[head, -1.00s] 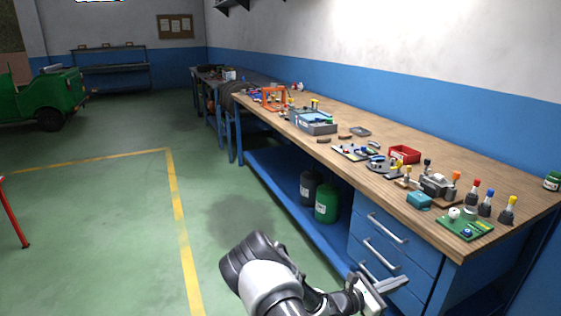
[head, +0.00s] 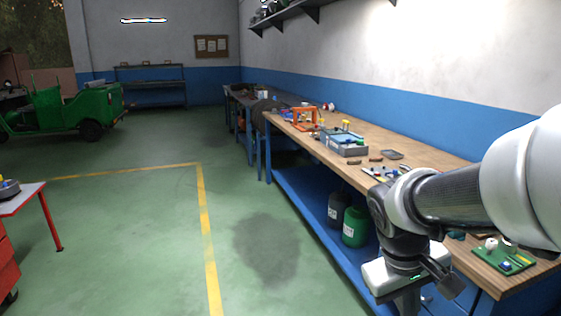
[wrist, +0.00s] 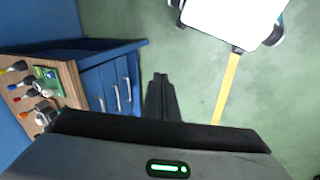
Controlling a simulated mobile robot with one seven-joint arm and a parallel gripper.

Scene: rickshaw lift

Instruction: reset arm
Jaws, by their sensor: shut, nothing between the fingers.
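My gripper shows in the wrist view (wrist: 160,95) as dark fingers close together, shut with nothing between them, over the green floor. In the head view my arm comes in from the right and bends downward in front of the workbench (head: 425,158). The gripper end hangs near the bottom edge there, and its fingertips are not clear. The arm hides the bench drawers and part of the bench top.
A green board (head: 505,258) lies at the bench's near end. Black and green canisters (head: 355,227) stand on the lower shelf. A red table (head: 22,197) is at the left. A green vehicle (head: 85,105) stands behind. The floor between is clear.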

